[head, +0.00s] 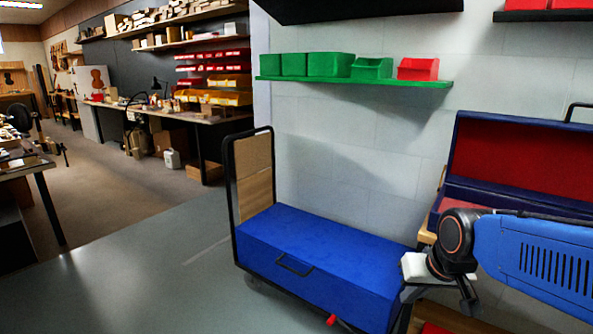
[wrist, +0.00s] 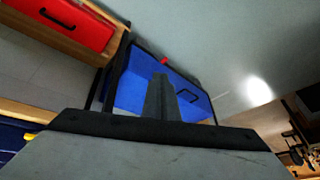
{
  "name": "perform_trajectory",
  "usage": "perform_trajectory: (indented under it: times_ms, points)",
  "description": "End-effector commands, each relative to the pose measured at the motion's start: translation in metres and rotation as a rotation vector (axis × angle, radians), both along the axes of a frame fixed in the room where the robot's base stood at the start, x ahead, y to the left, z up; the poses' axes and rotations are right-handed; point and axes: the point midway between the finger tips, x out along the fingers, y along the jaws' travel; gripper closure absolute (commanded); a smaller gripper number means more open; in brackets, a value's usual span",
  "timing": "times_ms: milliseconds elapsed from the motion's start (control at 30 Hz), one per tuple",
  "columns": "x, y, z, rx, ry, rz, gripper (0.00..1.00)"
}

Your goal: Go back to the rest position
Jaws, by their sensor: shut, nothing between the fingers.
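My gripper (wrist: 160,97) shows in the wrist view as two grey fingers pressed together with nothing between them. They stand in front of a blue case in that view, with free air around them. In the head view my arm reaches in from the right edge, and its black wrist hangs in front of the bench at lower right. The fingertips are hard to make out there.
A blue case (head: 310,245) with a black handle lies on a black-framed trolley (head: 231,200). An open red-lined case (head: 520,155) is at right. A green shelf (head: 350,82) with bins hangs on the wall. The grey floor (head: 150,270) at left is clear.

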Motion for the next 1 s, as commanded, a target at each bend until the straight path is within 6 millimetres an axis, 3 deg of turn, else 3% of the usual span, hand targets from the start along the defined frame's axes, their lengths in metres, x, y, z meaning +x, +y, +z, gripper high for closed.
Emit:
perform_trajectory:
  times_ms: [300,500,700,1000]
  points:
    - [-0.072,-0.021,0.006,-0.058,0.008,0.018,1.0]
    - [-0.109,-0.031,0.004,-0.091,0.016,0.025,1.0]
    - [-0.127,-0.036,0.001,-0.109,0.023,0.027,1.0]
    - [-0.129,-0.037,0.001,-0.112,0.024,0.027,1.0]
